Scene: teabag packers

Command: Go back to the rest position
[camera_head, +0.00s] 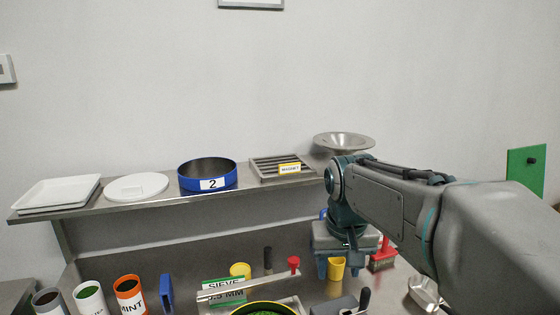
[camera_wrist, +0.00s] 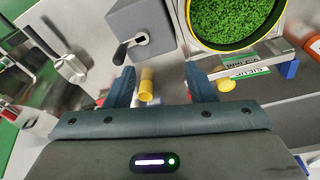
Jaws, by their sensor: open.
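My gripper (camera_head: 338,277) hangs pointing down over the bench at the right of centre in the head view. In the wrist view its two blue fingers (camera_wrist: 162,84) stand wide apart with nothing gripped. A small yellow cup (camera_wrist: 147,84) shows between the fingers, nearer the left one; a yellow cup also shows by the fingers in the head view (camera_head: 337,264). I cannot tell its exact distance from the fingers. My arm reaches in from the right and hides part of the bench.
A yellow-rimmed sieve of green leaves (camera_wrist: 236,20) and a grey box with a black lever (camera_wrist: 140,32) stand close by. The back shelf holds white trays (camera_head: 57,192), blue ring 2 (camera_head: 208,176), a magnet grate (camera_head: 278,168) and a steel bowl (camera_head: 344,142). Above the shelf is clear.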

